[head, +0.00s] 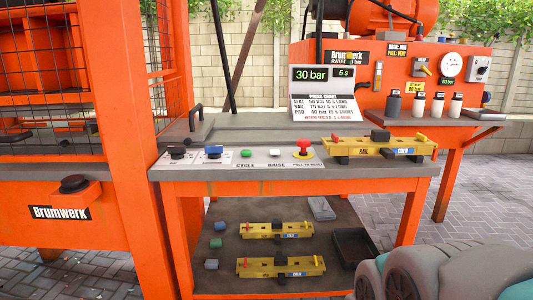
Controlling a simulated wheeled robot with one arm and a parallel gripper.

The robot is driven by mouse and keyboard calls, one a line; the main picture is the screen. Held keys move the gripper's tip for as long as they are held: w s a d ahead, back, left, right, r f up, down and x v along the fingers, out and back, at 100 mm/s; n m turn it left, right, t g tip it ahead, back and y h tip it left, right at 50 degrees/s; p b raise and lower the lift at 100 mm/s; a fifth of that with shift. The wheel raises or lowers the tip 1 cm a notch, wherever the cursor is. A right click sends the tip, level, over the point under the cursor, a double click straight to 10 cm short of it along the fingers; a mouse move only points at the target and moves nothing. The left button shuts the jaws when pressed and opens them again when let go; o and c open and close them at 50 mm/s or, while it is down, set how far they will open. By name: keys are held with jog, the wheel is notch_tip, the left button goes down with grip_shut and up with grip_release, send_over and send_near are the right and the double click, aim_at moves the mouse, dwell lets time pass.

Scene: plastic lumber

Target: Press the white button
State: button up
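The white button (275,153) is a small cap on the light control strip along the front edge of the grey bench top, with the word RAISE below it. It sits between the green button (246,153), marked CYCLE, and the red mushroom knob (304,148) on a yellow base. Nothing covers the white button. Grey and teal rounded parts of my own arm show at the lower right, well apart from the button. My gripper is not in view.
A yellow mould (379,147) lies on the bench's right side. A display (325,92) reading 30 bar stands behind. An orange frame (120,130) rises at left. The lower shelf (300,215) holds more moulds.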

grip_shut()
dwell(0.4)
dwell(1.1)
